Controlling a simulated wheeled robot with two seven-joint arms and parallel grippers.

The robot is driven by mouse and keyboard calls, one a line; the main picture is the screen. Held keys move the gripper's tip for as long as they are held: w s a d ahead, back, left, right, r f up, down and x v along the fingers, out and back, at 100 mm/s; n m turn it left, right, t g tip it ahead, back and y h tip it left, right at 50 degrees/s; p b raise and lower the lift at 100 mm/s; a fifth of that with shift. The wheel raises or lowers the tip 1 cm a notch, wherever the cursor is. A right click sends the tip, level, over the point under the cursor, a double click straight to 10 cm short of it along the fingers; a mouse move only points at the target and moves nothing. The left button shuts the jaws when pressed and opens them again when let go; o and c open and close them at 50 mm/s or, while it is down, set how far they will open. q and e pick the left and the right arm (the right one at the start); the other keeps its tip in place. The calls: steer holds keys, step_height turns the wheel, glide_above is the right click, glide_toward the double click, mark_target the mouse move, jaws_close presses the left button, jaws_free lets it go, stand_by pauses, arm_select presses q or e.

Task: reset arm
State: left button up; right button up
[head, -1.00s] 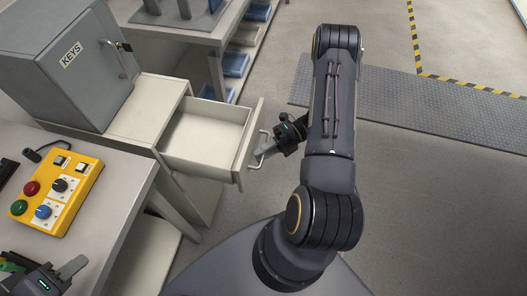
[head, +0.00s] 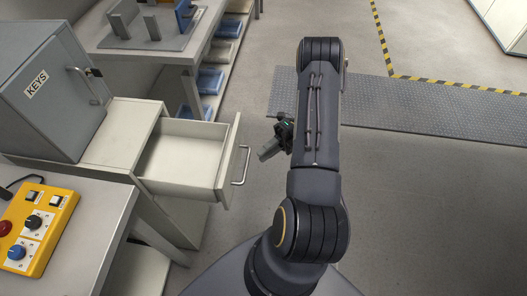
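My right gripper (head: 266,152) is to the right of the open drawer (head: 224,188), apart from its handle (head: 242,166). Its fingers point left and down, and nothing shows between them. The fingers are small and seen edge-on, so I cannot tell whether they are open or shut. My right arm stretches forward through the middle of the head view. My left gripper is out of the head view.
The drawer stands pulled out of a white cabinet (head: 120,131) and looks empty. A grey key box (head: 50,100) sits on top. A yellow button panel (head: 38,232) lies on the table at the left. The floor (head: 430,200) at the right is clear.

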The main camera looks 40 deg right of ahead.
steer(key=a+r+n+g+h, duration=0.1)
steer(key=a+r+n+h, duration=0.25)
steer(key=r+n, duration=0.5)
steer(key=a+r+n+g+h, duration=0.1)
steer(key=a+r+n+h, duration=0.3)
steer(key=r+n, duration=0.45)
steer(key=s+a+r+n+t+h, duration=0.2)
steer(key=s+a+n+t, duration=0.1)
steer(key=n, duration=0.7)
steer(key=s+a+r+n+t+h, duration=0.2)
steer(key=s+n, duration=0.4)
steer(key=n, duration=0.4)
steer(key=shift+a+r+t+h+p, duration=0.4)
steer(key=shift+a+r+h, duration=0.2)
steer(key=shift+a, duration=0.65)
